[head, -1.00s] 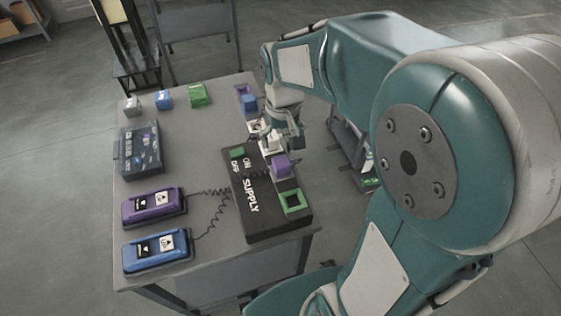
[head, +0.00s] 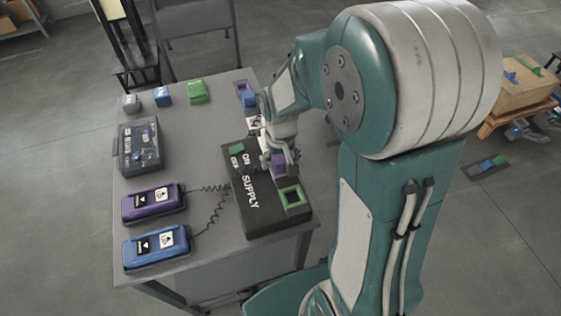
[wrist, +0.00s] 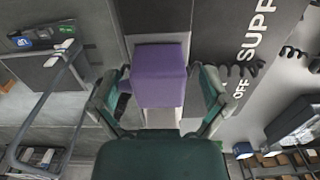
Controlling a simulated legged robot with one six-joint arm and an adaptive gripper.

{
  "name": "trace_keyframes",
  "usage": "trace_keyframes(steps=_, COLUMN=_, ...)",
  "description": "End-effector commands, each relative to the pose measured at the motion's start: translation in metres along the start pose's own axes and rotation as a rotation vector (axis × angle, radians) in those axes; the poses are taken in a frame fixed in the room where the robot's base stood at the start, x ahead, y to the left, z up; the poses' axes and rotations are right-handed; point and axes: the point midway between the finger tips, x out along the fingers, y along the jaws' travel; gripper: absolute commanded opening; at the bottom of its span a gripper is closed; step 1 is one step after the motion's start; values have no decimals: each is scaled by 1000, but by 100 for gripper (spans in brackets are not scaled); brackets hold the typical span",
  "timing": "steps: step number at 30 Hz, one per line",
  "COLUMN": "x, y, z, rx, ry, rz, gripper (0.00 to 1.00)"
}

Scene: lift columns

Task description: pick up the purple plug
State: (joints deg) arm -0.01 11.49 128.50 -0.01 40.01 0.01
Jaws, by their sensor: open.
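The purple plug (head: 279,161) is a small purple block at the right edge of the black supply box (head: 262,217). In the wrist view the purple plug (wrist: 160,75) stands in the middle, between the two fingers. My gripper (wrist: 160,100) is open, with one finger on each side of the plug; I cannot tell whether either touches it. In the head view my gripper (head: 280,165) is at the plug and partly covers it. How the plug's lower part sits on the box is hidden.
A green square socket (head: 292,197) is on the supply box's near end. A purple pedal-like unit (head: 153,203) and a blue one (head: 156,247) lie at the left. Grey, blue and green blocks (head: 197,92) line the table's far edge, behind a dark case (head: 138,146).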

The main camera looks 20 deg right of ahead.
Motion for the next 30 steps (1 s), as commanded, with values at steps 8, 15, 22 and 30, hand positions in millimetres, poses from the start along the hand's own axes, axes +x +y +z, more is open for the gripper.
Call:
trace_keyframes(steps=8, x=0, y=0, z=0, rx=0, ry=0, rz=0, gripper=15)
trace_keyframes(steps=15, x=0, y=0, z=0, rx=0, ry=-1, rz=0, gripper=14)
trace_keyframes(steps=22, x=-8, y=0, z=0, rx=0, ry=2, rz=0, gripper=14)
trace_keyframes(steps=30, x=-46, y=0, z=11, rx=0, ry=5, rz=0, gripper=14)
